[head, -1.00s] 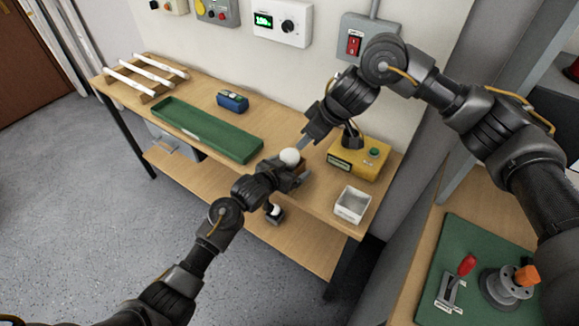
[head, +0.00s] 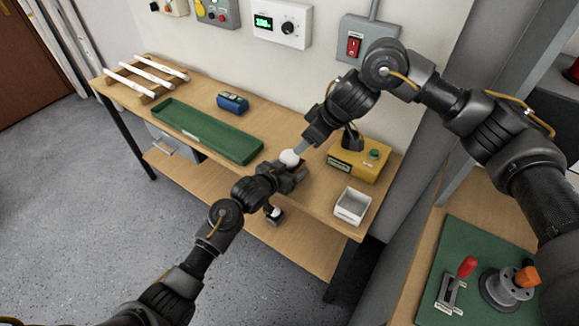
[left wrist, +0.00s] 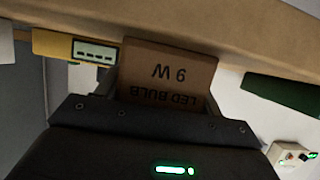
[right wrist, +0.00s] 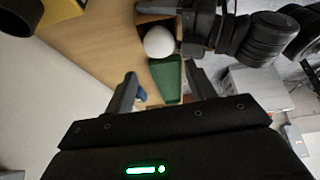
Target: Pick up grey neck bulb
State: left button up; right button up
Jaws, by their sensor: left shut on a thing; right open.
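A white round bulb (head: 289,158) shows its globe at the top of a small brown cardboard box. Its neck is hidden, so I cannot see its colour. My left gripper (head: 289,178) is shut on the box, whose side reads "LED BULB 9 W" in the left wrist view (left wrist: 168,75). My right gripper (head: 306,147) is open and empty, just behind and above the bulb. In the right wrist view the bulb (right wrist: 159,41) lies beyond the open fingers (right wrist: 160,88), apart from them.
The bench (head: 318,200) holds a green tray (head: 205,128), a blue device (head: 232,102), a yellow tester (head: 356,160) with a black socket, and a white open box (head: 352,205). White tubes (head: 140,76) lie on a rack at the far left.

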jog(key=f+n, duration=0.2)
jog(key=n, duration=0.1)
jog(key=n+t+y, duration=0.5)
jog(key=n+t, duration=0.2)
jog(key=n, duration=1.4)
send_near(298, 157)
jog(key=x, duration=0.9)
jog(key=shift+w+a, duration=0.2)
jog(key=shift+a, duration=0.1)
